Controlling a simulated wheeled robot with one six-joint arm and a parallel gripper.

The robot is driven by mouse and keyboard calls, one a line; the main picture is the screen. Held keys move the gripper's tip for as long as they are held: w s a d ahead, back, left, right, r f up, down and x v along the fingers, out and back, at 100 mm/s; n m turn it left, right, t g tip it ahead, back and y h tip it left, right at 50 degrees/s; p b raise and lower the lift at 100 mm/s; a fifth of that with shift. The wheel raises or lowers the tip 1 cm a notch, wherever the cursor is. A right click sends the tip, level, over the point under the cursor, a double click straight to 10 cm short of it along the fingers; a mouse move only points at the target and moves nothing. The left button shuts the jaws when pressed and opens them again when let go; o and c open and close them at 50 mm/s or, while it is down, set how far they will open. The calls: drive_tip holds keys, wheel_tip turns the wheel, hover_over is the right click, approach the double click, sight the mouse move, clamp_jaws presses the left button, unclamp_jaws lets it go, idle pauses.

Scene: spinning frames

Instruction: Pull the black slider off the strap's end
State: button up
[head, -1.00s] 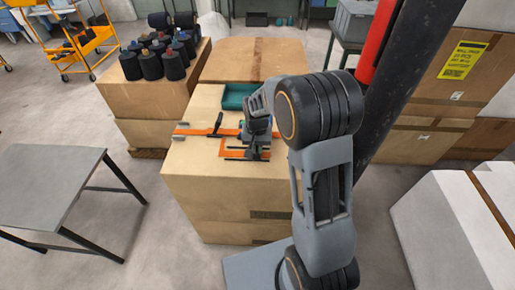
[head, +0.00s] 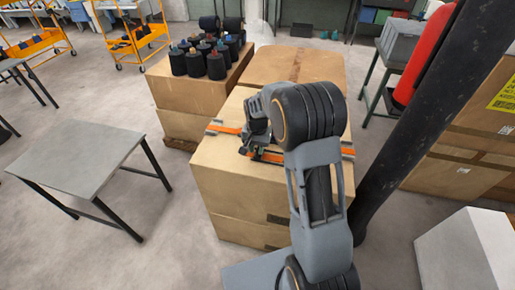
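An orange strap (head: 228,129) lies across the top of the front cardboard box, with a grey piece (head: 214,122) near its left end. Another stretch of orange (head: 347,151) shows right of my arm, at the box's right side. My gripper (head: 254,152) is low over the box top, at the strap, left of my forearm. Its fingers are small and dark here, so I cannot tell whether they are open or shut. I cannot pick out the black slider; dark parts by the fingers blend together, and my wrist hides part of the strap.
The strap lies on a large cardboard box (head: 225,180). Behind it, another box (head: 170,90) carries several black cones (head: 215,66). A grey table (head: 85,158) stands left, with clear floor between. A dark post (head: 415,130) and a pale box (head: 470,250) stand right.

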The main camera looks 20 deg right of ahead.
drive_tip(key=shift+o, duration=0.7)
drive_tip(key=shift+d, duration=0.1)
wheel_tip(320, 180, up, 14)
drive_tip(key=shift+p, duration=0.3)
drive_tip(key=shift+f, duration=0.1)
drive_tip(key=s+a+r+n+t+p, duration=0.1)
drive_tip(key=s+r+n+p, duration=0.1)
drive_tip(key=s, duration=0.9)
drive_tip(key=s+a+r+n+t+p, duration=0.1)
drive_tip(key=s+n, duration=0.3)
drive_tip(key=s, duration=0.7)
drive_tip(key=shift+r+n+t+p, duration=0.3)
drive_tip(key=shift+r+t+p, duration=0.15)
drive_tip(key=shift+r+t, duration=0.3)
drive_tip(key=shift+w, duration=0.1)
drive_tip(key=shift+c, duration=0.4)
idle(0.7)
